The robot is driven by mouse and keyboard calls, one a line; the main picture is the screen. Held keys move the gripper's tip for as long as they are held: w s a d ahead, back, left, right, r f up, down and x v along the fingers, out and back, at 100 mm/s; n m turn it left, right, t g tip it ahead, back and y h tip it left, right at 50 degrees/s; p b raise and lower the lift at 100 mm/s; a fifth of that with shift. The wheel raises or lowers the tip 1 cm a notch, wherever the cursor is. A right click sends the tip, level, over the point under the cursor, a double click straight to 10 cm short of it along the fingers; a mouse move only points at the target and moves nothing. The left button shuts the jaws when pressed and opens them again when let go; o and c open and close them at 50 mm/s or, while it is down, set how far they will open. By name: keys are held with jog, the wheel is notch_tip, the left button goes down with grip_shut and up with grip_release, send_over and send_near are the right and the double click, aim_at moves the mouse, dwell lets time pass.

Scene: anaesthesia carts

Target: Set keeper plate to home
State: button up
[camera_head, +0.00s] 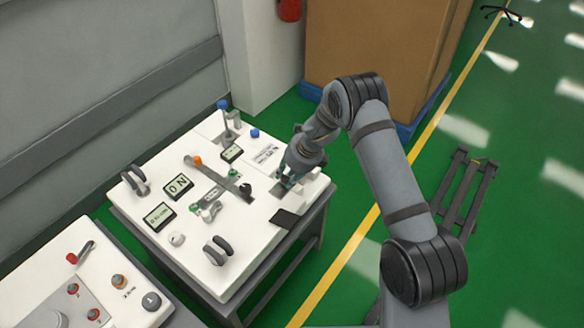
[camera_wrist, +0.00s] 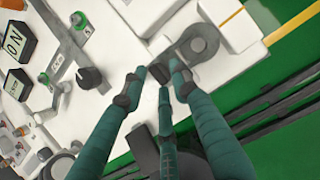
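My gripper (camera_head: 298,168) is at the right edge of the white panel (camera_head: 170,262), pointing down. In the wrist view its teal fingers (camera_wrist: 160,80) are spread, with gaps between the dark fingertips. They are close to one end of a flat grey plate with a round dark boss (camera_wrist: 198,44), probably the keeper plate. The end of this plate lies between or just beyond the fingertips; I cannot tell whether they touch it. In the head view the gripper hides most of this plate. No home marking can be read.
A lever with an orange knob (camera_head: 197,160) and a black knob (camera_head: 245,189) stand left of the gripper. A blue-topped post (camera_head: 223,105) is at the back. Displays and grey handles fill the panel's left side. Green floor lies beyond the right edge.

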jog(key=v, duration=1)
jog(key=shift+r, duration=0.4)
jog(key=shift+s, duration=0.1)
jog(key=x, duration=1.2)
jog(key=shift+f, duration=0.1)
jog(key=shift+s+a, duration=0.2)
jog(key=shift+s, duration=0.05)
jog(key=shift+w, duration=0.1)
